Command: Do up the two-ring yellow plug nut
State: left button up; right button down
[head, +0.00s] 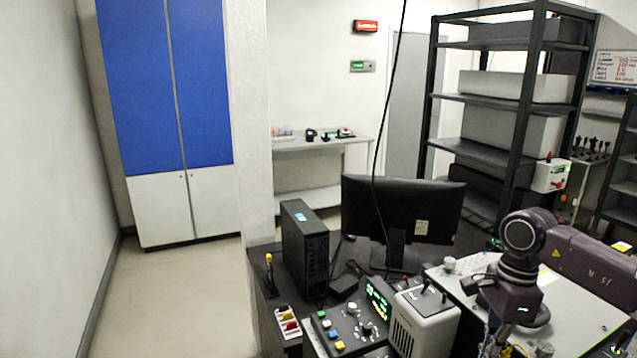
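My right arm comes in from the right over a light grey instrument top. Its gripper (500,342) points down at the bottom edge and is partly cut off, so I cannot tell whether it is open or shut. My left gripper is not in view. A small yellow-topped upright piece (268,260) stands at the bench's left edge. I cannot make out rings on any yellow piece, so I cannot tell which is the two-ring plug nut.
A black computer case (305,248) and a monitor (402,208) stand at the back of the bench. A control box with coloured knobs (345,330), a green display (379,298) and a beige unit with levers (424,318) crowd the front. Open floor (190,290) lies left.

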jog(key=shift+w+a, duration=0.1)
jog(key=shift+a, duration=0.1)
dwell(0.3)
jog(key=r+p, duration=0.1)
jog(key=r, duration=0.1)
jog(key=r+p, duration=0.1)
jog(key=r, duration=0.1)
jog(key=r+p, duration=0.1)
jog(key=r, duration=0.1)
jog(key=shift+w+d+p, duration=0.15)
jog(key=shift+w+p, duration=0.1)
jog(key=shift+p, duration=0.1)
jog(key=shift+f, duration=0.15)
